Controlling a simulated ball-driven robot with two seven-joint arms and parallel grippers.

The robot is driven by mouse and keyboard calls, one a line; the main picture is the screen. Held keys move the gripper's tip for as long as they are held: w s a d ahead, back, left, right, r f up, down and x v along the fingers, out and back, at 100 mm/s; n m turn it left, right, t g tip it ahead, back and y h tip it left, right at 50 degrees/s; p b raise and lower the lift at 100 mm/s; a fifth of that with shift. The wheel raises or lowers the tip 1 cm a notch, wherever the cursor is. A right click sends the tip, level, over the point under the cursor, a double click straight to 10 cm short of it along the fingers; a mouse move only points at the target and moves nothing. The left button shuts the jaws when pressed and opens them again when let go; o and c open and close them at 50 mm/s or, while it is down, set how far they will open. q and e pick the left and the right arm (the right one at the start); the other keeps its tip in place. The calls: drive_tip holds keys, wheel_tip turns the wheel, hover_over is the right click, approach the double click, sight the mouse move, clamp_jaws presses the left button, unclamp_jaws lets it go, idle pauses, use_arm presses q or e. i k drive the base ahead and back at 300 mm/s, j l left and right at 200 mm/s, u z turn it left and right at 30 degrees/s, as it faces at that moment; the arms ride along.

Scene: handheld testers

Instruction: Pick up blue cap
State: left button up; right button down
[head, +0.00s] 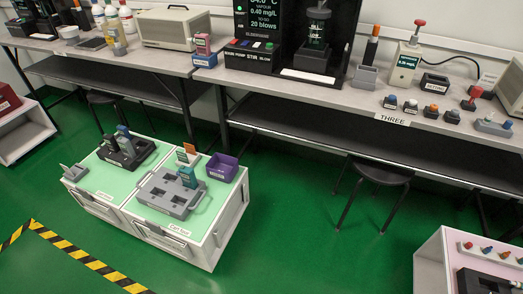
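I cannot single out one blue cap for certain at this size. A small blue piece (507,125) sits at the right end of a grey block on the right bench. A row of small dark blocks with coloured tops, one with an orange top (431,106), stands to its left. Another small blue knob (487,250) is among the coloured knobs on a pale strip at the lower right. Blue shows on the upright tester (123,131) on the green-topped cart (97,172). Neither of my grippers is in view.
A purple bin (222,167) stands on the cart. A black stool (383,173) is by the bench. Green floor (300,235) is open between cart and lower-right unit.

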sight(508, 123)
drive_tip(key=z, duration=2.1)
drive_tip(key=i+j, duration=0.15)
drive_tip(key=i+z, duration=0.05)
drive_tip(key=i, duration=0.05)
